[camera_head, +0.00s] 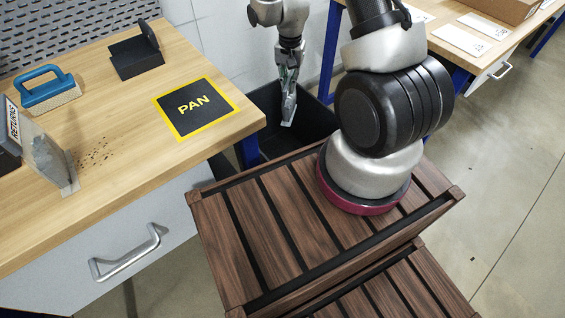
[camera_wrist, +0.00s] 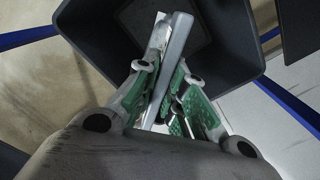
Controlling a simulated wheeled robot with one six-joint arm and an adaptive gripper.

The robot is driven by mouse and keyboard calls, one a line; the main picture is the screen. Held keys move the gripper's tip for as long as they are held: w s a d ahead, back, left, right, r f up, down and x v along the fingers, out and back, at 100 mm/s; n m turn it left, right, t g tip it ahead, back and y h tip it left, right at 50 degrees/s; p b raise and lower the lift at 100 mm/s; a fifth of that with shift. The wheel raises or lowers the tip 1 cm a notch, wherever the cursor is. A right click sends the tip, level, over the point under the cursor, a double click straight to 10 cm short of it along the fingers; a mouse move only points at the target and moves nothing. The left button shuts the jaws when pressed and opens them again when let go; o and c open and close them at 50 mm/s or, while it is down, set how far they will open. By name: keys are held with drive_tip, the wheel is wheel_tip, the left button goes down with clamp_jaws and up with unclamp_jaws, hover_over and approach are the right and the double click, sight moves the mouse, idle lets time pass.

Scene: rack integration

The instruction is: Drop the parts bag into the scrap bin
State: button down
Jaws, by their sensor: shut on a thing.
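My gripper (camera_head: 288,80) points down over the dark scrap bin (camera_head: 263,98), which stands on the floor between the two tables. It is shut on a thin, pale grey flat thing, seemingly the parts bag (camera_head: 289,108). In the wrist view my gripper (camera_wrist: 167,80) has its green-padded fingers on both sides of the bag (camera_wrist: 175,48), seen nearly edge-on. The bag hangs beyond the fingertips, over the open mouth of the bin (camera_wrist: 232,45). The bag's contents cannot be made out.
Another table (camera_head: 490,60) with papers stands at right.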

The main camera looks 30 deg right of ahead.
drive_tip(key=shift+w+f, duration=0.1)
drive_tip(key=shift+w, duration=0.5)
drive_tip(key=shift+w+f, duration=0.1)
drive_tip(key=shift+f, duration=2.8)
drive_tip(key=c, duration=1.4)
unclamp_jaws()
wheel_tip(320, 180, up, 12)
drive_tip(key=shift+r, duration=0.1)
